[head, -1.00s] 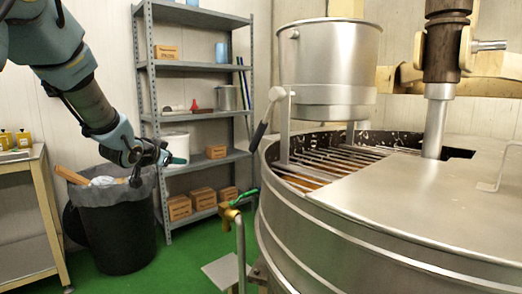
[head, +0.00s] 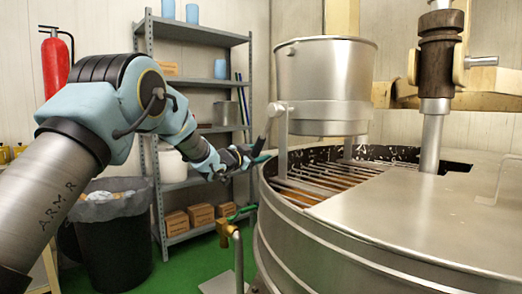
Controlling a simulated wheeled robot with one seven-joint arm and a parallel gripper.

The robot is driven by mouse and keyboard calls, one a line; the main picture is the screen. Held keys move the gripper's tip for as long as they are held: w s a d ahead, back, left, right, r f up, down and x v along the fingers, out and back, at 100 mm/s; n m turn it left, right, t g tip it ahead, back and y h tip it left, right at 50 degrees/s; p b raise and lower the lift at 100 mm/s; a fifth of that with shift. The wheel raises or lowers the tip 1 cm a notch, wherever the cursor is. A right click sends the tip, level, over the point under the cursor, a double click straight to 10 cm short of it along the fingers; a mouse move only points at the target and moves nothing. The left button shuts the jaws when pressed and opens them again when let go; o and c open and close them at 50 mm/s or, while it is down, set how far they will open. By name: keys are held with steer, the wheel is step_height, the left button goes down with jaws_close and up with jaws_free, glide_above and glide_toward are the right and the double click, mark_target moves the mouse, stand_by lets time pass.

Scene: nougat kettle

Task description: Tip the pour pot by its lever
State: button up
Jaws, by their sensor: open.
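The pour pot (head: 325,88) is a steel bucket held upright on a bracket above the grated opening of the big kettle (head: 350,245). Its lever (head: 270,120) hangs down from the pivot at the pot's left side, slanting down and left. My gripper (head: 258,156) is open at the lever's lower end, just left of the kettle rim. The dark grip of the lever and the dark fingers overlap in the picture. I cannot tell whether they touch or whether the grip is between the fingers.
A brass tap (head: 227,230) with a green handle stands below my gripper. A grey shelf (head: 195,31) with boxes stands behind my arm, and a black bin (head: 115,240) is at left. The kettle's steel lid (head: 430,210) and stirrer shaft (head: 433,130) are at right.

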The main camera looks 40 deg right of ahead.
steer(key=shift+w+d, duration=0.1)
steer(key=shift+d, duration=0.6)
steer(key=shift+c, duration=0.2)
jaws_close()
stand_by(0.8)
